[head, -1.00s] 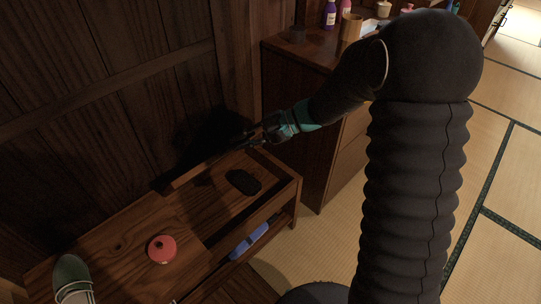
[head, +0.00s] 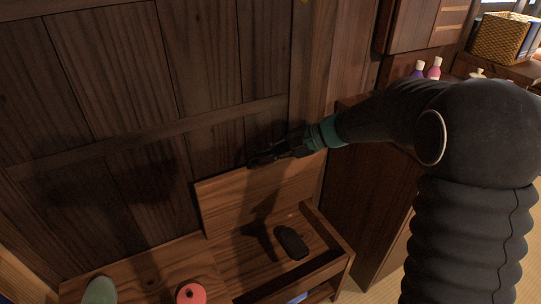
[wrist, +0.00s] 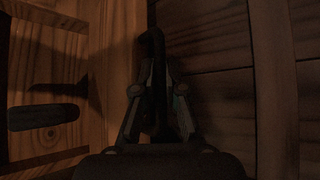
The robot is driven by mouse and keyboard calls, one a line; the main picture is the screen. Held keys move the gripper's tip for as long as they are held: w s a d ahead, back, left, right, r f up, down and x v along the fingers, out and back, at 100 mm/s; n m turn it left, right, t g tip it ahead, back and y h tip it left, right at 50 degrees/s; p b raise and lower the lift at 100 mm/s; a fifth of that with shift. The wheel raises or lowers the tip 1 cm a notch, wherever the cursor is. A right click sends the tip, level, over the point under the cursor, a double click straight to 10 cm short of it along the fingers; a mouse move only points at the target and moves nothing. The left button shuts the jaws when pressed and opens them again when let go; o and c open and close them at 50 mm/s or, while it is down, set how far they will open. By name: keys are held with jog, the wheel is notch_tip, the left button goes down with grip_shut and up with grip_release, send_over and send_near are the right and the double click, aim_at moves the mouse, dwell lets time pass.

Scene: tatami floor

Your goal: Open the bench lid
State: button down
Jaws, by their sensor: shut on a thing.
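The bench lid (head: 245,197) stands raised, roughly upright, at the back of the bench (head: 165,268), close to the dark panelled wall. My gripper (head: 258,160) is at the lid's top edge in the head view. In the wrist view my gripper (wrist: 157,95) has its fingers closed around a dark curved piece (wrist: 154,50) beside the lid's lighter wood (wrist: 112,65); it looks like a handle, though shadow hides its join. The open compartment below shows a dark oblong object (head: 291,242), also in the wrist view (wrist: 43,116).
A red round object (head: 190,293) and a pale green item (head: 100,290) rest on the fixed bench top at left. A blue item shows low at the bench front. A wooden cabinet (head: 365,200) with bottles (head: 434,68) stands close at right.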

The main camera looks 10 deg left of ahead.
jog(key=shift+s+a+f, duration=0.1)
jog(key=shift+s+a, duration=0.05)
jog(key=shift+s, duration=0.1)
jog(key=c, duration=1.2)
grip_release()
jog(key=shift+a, duration=0.1)
jog(key=shift+w+d, duration=0.2)
jog(key=shift+d, duration=0.2)
jog(key=v, duration=1.1)
jog(key=shift+d+r, duration=0.3)
